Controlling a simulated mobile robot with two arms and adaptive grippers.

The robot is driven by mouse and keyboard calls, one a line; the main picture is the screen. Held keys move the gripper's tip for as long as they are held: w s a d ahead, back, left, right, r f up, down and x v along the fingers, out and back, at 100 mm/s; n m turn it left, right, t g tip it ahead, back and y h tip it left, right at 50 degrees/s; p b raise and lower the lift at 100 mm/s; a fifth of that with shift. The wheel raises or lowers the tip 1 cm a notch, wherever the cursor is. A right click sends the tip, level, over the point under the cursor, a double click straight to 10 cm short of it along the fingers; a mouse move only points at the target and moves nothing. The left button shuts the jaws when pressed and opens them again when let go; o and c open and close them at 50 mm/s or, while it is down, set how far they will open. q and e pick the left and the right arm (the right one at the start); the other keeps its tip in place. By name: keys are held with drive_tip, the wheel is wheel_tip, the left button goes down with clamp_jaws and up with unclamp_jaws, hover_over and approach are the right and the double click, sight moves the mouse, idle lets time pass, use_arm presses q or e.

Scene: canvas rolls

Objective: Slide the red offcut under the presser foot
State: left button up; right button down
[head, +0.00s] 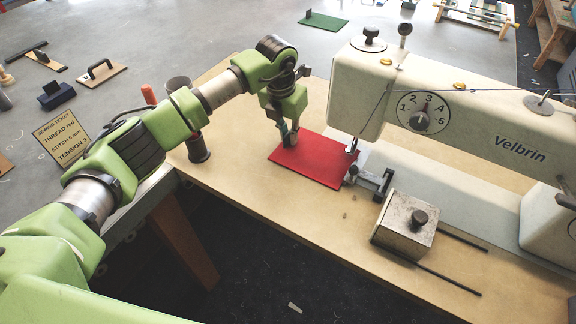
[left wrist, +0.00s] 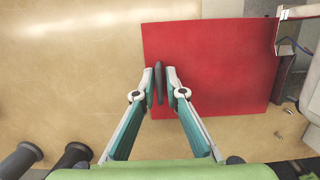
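The red offcut (head: 318,161) lies flat on the wooden sewing table, left of the machine. Its right edge is close by the presser foot (head: 352,150); whether any of it is under the foot is unclear. In the left wrist view the offcut (left wrist: 215,60) fills the upper middle, with a dark upright tab (left wrist: 158,84) near its left edge. My right gripper is not in view.
The cream sewing machine (head: 470,125) stands right of the offcut. A metal block with a black knob (head: 405,225) sits in front of it. A dark spool stand (head: 198,148) is at the table's left edge. Bare table (head: 250,190) lies left and front of the offcut.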

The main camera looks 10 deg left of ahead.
use_arm(q)
drive_tip(key=shift+r, duration=0.1)
drive_tip(key=shift+r+p, duration=1.05)
drive_tip(key=shift+r, duration=0.85)
drive_tip(key=o, duration=0.6)
